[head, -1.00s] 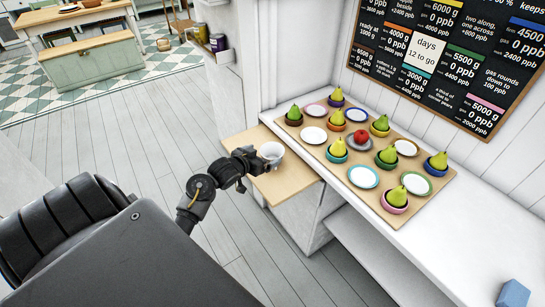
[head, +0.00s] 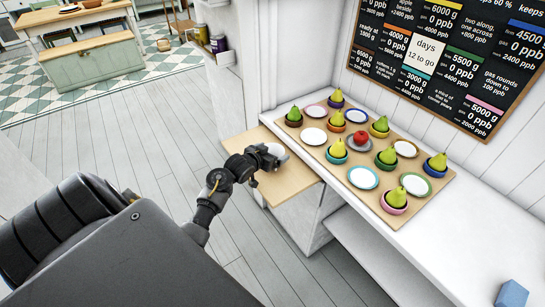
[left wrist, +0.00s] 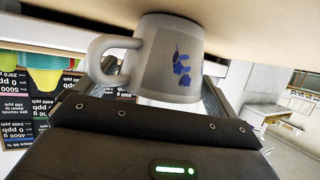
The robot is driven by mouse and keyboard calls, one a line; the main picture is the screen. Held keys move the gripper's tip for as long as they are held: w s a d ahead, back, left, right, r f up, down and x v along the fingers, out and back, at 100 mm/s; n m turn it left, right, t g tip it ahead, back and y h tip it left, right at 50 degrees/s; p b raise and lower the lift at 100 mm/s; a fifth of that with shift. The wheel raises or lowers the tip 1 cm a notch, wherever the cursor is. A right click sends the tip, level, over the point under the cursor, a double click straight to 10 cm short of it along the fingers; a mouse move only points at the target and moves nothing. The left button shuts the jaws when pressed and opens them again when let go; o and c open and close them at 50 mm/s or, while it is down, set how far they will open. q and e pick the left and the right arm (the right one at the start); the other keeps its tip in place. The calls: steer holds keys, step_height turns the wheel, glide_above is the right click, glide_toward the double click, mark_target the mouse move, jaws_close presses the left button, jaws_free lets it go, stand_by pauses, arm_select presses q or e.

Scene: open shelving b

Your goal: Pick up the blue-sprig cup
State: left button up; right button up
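The blue-sprig cup (left wrist: 168,62) is white with a blue sprig on its side and a loop handle at picture left in the left wrist view. That view is inverted, and the cup stands upright on the wooden board. In the head view the cup (head: 278,151) is partly hidden by my left gripper (head: 268,156). My left gripper (left wrist: 150,100) is open, its fingers spread wide on either side of the cup's near part. I cannot tell whether a finger touches it. My right gripper is not in view.
The wooden board (head: 290,185) sticks out beside a white counter (head: 420,235). On the counter, a larger tray (head: 372,200) holds pears in coloured bowls, plates and a red apple (head: 361,137). A blue block (head: 512,294) lies at the lower right. A chalkboard (head: 450,60) hangs behind.

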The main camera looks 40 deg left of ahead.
arm_select(q)
steer(key=c, duration=0.7)
steer(key=shift+c, duration=0.6)
steer(key=shift+r, duration=0.1)
